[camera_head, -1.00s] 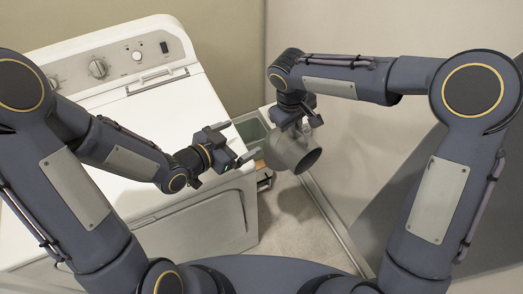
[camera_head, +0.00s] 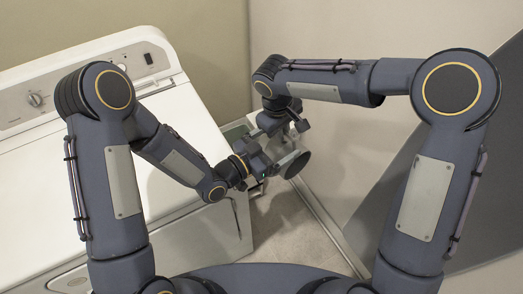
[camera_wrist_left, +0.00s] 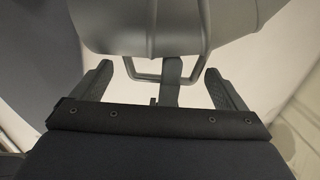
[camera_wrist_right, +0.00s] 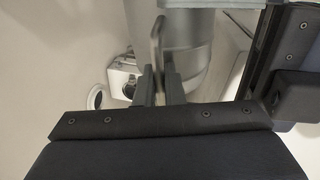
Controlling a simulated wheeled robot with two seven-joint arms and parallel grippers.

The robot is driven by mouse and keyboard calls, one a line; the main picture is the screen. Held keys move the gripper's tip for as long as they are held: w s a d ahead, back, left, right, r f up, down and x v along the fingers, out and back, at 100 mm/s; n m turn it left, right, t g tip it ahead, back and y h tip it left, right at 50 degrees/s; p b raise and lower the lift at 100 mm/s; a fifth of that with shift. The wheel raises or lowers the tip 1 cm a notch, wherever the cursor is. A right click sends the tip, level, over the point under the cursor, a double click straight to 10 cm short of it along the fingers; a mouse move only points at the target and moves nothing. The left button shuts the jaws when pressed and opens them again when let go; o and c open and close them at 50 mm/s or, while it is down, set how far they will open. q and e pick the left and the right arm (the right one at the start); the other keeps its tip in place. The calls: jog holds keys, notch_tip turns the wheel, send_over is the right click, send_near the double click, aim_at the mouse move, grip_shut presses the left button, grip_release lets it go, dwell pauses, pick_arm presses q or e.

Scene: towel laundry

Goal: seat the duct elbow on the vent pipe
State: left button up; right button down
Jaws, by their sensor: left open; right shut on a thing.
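The grey duct elbow (camera_head: 294,164) hangs in front of the far corner, its round dark opening facing right. My right gripper (camera_wrist_right: 160,74) is shut on a thin loop handle of the elbow, whose grey body (camera_wrist_right: 187,45) shows beyond the fingers. My left gripper (camera_wrist_left: 157,72) is open, its fingers spread on either side of another loop handle under the elbow's body (camera_wrist_left: 150,22). I cannot tell whether they touch it. In the head view the left gripper (camera_head: 268,160) is beside the elbow and partly covers it. I cannot clearly make out the vent pipe.
A white laundry machine (camera_head: 170,130) fills the left side. A pale box (camera_head: 236,131) stands between it and the wall, partly hidden. A white round ring (camera_wrist_right: 96,97) and a white fitting (camera_wrist_right: 123,76) show beyond my right gripper. Bare floor (camera_head: 285,225) lies below the elbow.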

aim_at(286, 142)
pick_arm(q)
jog(key=shift+x, duration=1.7)
jog(key=c, duration=0.9)
jog(key=shift+c, duration=0.2)
pick_arm(e)
jog(key=c, duration=1.5)
grip_release()
jog(key=shift+o, duration=0.2)
